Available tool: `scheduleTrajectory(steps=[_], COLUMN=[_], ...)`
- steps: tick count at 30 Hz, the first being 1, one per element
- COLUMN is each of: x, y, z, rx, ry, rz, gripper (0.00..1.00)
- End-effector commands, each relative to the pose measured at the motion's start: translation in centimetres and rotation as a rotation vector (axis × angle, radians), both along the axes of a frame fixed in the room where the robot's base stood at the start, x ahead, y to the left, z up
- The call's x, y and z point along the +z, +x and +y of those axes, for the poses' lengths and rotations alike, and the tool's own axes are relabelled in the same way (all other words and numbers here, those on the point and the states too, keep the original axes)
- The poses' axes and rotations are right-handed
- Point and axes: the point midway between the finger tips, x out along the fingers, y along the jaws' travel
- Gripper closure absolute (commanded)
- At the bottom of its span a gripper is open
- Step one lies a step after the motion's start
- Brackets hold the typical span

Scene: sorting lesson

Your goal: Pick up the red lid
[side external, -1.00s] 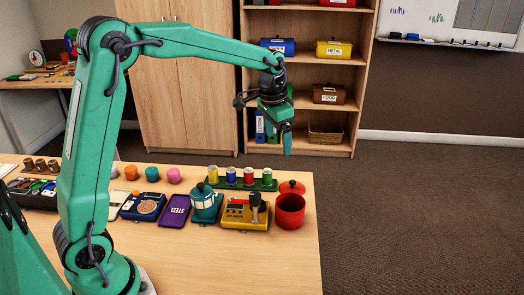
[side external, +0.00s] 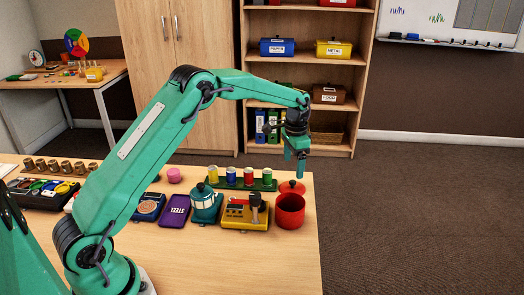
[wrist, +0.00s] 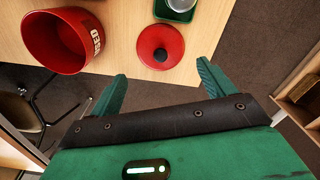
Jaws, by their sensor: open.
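The red lid (side external: 292,187) is a round disc with a dark knob. It lies flat on the wooden table near its right edge, just behind the red pot (side external: 290,211). In the wrist view the lid (wrist: 160,46) lies beyond my fingertips, between their two lines, with the red pot (wrist: 62,40) to its left. My gripper (side external: 300,166) hangs above the lid and a little to its right in the side view, pointing down. In the wrist view my gripper (wrist: 163,76) has its two green fingers wide apart with nothing between them.
A green tray (side external: 262,185) with several coloured cylinders stands left of the lid. A yellow device (side external: 245,214) and a teal canister (side external: 205,206) stand left of the pot. The table edge is close on the lid's right; beyond it is open floor.

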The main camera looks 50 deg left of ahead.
Motion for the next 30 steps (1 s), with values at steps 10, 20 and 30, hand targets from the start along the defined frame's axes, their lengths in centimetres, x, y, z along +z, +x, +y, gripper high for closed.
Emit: scheduleTrajectory(steps=[10, 20, 30], x=[-2.2, -2.9, -6.5], y=[0.0, 0.0, -0.1], z=[0.0, 0.0, 0.0], rx=[0.000, 0.000, 0.001], ry=[0.000, 0.000, 0.000], rz=[0.000, 0.000, 0.002], gripper=[0.18, 0.18, 0.18])
